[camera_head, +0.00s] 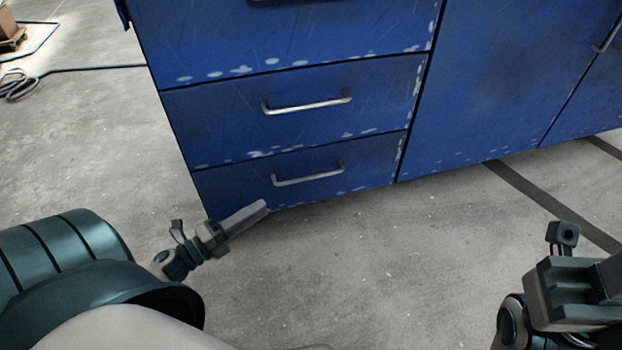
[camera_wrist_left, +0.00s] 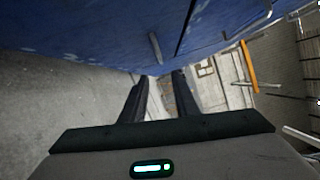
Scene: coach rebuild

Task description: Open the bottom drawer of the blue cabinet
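The blue cabinet (camera_head: 480,90) fills the upper part of the head view. Its bottom drawer (camera_head: 235,195) sits flush with the front, closed, and has a silver bar handle (camera_head: 308,177). My left gripper (camera_head: 265,206) is low in front of this drawer, left of and below the handle, and apart from it. In the left wrist view, the fingers of my left gripper (camera_wrist_left: 161,78) are spread with nothing between them. The bottom handle (camera_wrist_left: 155,48) shows just beyond the fingertips there. My right gripper (camera_head: 575,285) is at the lower right; its fingertips cannot be made out.
The middle drawer (camera_head: 200,118) above is closed, with its own handle (camera_head: 306,105). A cabinet door handle (camera_head: 606,36) is at the far right. The concrete floor (camera_head: 380,260) before the cabinet is clear. A cable (camera_head: 20,85) lies on the floor at left.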

